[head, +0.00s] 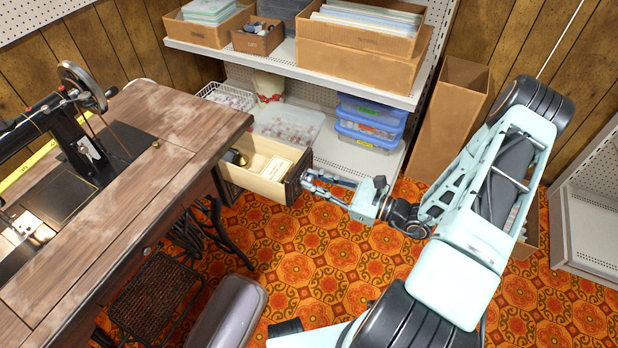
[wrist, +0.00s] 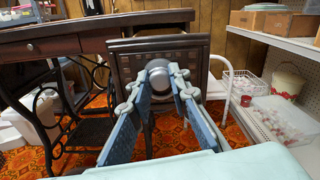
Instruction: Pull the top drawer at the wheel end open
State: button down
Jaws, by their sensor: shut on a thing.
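The top drawer (head: 262,163) at the wheel end of the wooden sewing table (head: 150,190) stands pulled out, with small items and a pale packet inside. Its dark carved front also fills the middle of the wrist view (wrist: 128,72). My gripper (head: 308,178) is at the drawer front, level with it. In the wrist view, its fingers (wrist: 160,82) are closed around the round metal knob (wrist: 158,78) on the drawer front. The knob is partly hidden by the fingers.
The sewing machine's handwheel (head: 82,87) rises above the tabletop. A shelf unit (head: 385,85) with boxes and blue bins stands behind the drawer. A grey padded seat (head: 228,312) stands in front. Patterned floor (head: 320,260) is clear around my gripper.

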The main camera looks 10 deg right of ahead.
jog(key=c, duration=1.8)
grip_release()
jog(key=v, duration=1.2)
